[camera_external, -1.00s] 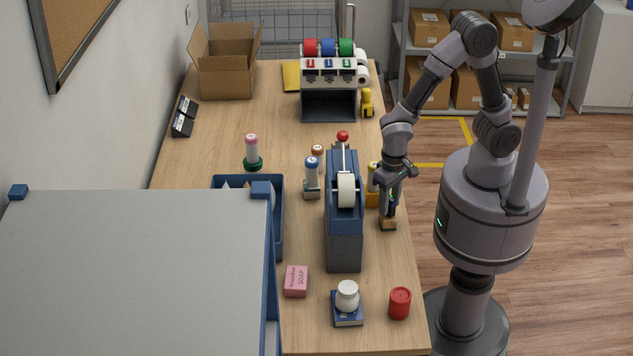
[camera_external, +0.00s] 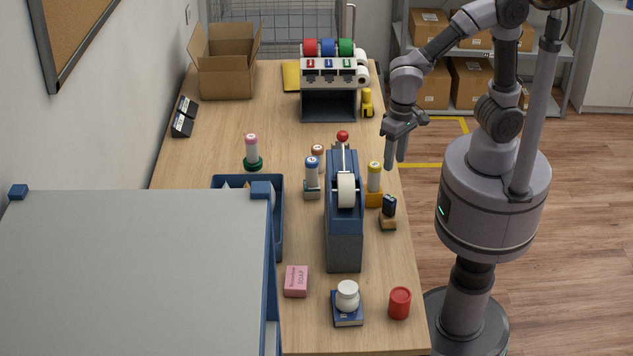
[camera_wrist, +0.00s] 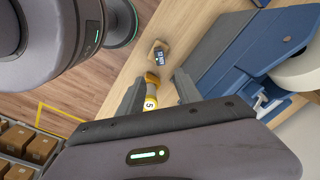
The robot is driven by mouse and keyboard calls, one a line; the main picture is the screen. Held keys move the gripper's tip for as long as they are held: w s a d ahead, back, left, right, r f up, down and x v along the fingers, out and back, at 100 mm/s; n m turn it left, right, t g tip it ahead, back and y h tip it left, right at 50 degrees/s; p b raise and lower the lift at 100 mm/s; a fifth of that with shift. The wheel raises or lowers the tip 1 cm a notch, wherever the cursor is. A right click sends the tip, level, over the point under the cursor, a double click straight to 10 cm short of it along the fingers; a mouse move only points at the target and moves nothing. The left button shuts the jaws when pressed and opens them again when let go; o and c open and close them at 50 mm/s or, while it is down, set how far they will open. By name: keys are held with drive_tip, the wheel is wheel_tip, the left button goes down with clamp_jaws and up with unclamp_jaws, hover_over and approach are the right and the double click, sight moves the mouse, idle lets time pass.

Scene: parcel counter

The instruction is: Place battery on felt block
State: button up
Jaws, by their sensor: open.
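The dark battery (camera_external: 389,205) stands on the small tan felt block (camera_external: 388,224), near the right edge of the counter. In the wrist view the dark battery (camera_wrist: 160,59) with pale markings sits on the tan block (camera_wrist: 155,45), beyond the fingertips. My gripper (camera_external: 396,163) is open and empty. It is raised above and behind the battery, apart from it, by the counter's right edge. In the wrist view my gripper's fingers (camera_wrist: 161,82) are spread, with the battery ahead of the gap.
A yellow-topped stamp (camera_external: 374,179) on a yellow base stands just behind the block. The blue tape dispenser (camera_external: 344,225) is close to its left. A red cap (camera_external: 400,302), a white jar (camera_external: 347,293) and pink soap (camera_external: 296,281) stand in front.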

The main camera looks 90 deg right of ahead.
drive_tip(key=s+d+r+n+t+y, duration=0.1)
drive_tip(key=s+d+r+n+t, duration=0.3)
drive_tip(key=s+r, duration=0.4)
wheel_tip(320, 180, up, 2)
drive_tip(key=shift+s+d+r+t+y, duration=0.1)
drive_tip(key=shift+s+d+t+y, duration=0.15)
drive_tip(key=shift+d+t, duration=0.4)
wheel_tip(320, 180, down, 8)
drive_tip(key=b, duration=0.7)
drive_tip(key=shift+r, duration=0.15)
